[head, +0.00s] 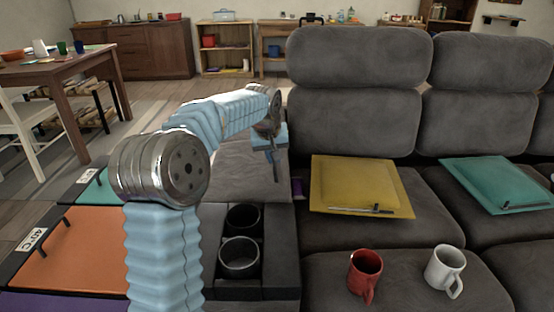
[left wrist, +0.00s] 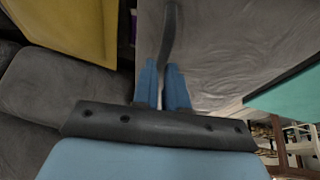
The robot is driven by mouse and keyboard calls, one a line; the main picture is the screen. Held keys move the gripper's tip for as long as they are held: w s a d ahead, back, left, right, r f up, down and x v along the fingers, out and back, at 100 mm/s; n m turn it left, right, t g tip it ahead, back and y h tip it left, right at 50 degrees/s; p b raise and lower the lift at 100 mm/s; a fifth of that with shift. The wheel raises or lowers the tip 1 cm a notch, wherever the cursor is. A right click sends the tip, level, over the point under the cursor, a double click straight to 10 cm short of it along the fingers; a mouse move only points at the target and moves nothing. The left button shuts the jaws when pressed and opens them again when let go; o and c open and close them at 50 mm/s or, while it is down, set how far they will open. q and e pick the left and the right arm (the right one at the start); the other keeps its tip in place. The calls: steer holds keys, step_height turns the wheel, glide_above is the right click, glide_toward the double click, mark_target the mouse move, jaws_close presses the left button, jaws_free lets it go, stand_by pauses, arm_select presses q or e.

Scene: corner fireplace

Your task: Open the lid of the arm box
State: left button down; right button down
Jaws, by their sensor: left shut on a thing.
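The arm box's grey padded lid (head: 240,172) is behind the cup holders on the sofa's arm. Its dark bar handle (head: 276,168) is at the lid's right side. My left gripper (head: 272,150) reaches over the lid and is shut on this handle. In the left wrist view, the handle (left wrist: 170,30) runs down from the top edge to between the blue fingertips of my left gripper (left wrist: 163,72), with the grey lid (left wrist: 225,45) beyond. I cannot tell how far the lid is raised; my arm hides part of it. My right gripper is not in view.
Two cup holders (head: 240,255) are in front of the lid. A yellow panel (head: 355,185) and a teal panel (head: 497,183) lie on the seats. A red mug (head: 365,275) and a white mug (head: 444,270) stand at front right. An orange panel (head: 75,248) is at left.

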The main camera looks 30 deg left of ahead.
arm_select(q)
steer(key=s+a+r+n+t+h+p, duration=0.15)
steer(key=s+a+r+t+h, duration=0.4)
steer(key=a+r, duration=0.55)
steer(key=s+a+f+n+t+h+p, duration=0.1)
steer(key=s+a+t+h, duration=0.1)
steer(key=s+a, duration=0.3)
steer(key=s+a+f+n+t+h+p, duration=0.1)
steer(key=s+a+h, duration=0.3)
steer(key=a, duration=0.7)
steer(key=shift+s+f+n+t, duration=0.35)
steer(key=shift+s+f+t, duration=0.45)
steer(key=shift+s, duration=0.2)
steer(key=c, duration=1.2)
jaws_free()
steer(key=shift+o, duration=0.2)
